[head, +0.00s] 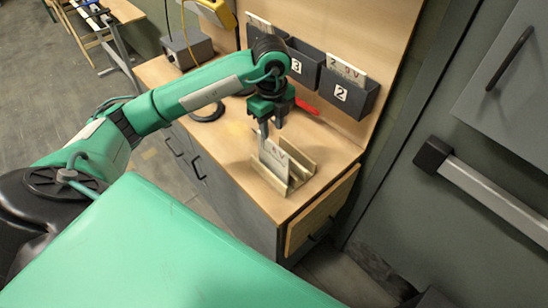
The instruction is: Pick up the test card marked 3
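A pale test card (273,158) stands tilted in a slotted beige holder (300,172) on the bench. Its print is too small to read surely, so I cannot tell whether it is marked 3. My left gripper (271,129) is just above the card's top edge, pointing down, with its fingers apart. I see nothing held between them, and cannot tell whether a finger touches the card. My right gripper is out of view.
The wooden bench top (232,138) carries a black ring (207,113), a red item (307,106) and a grey box (188,48). A yellow device (217,12) is at the back.

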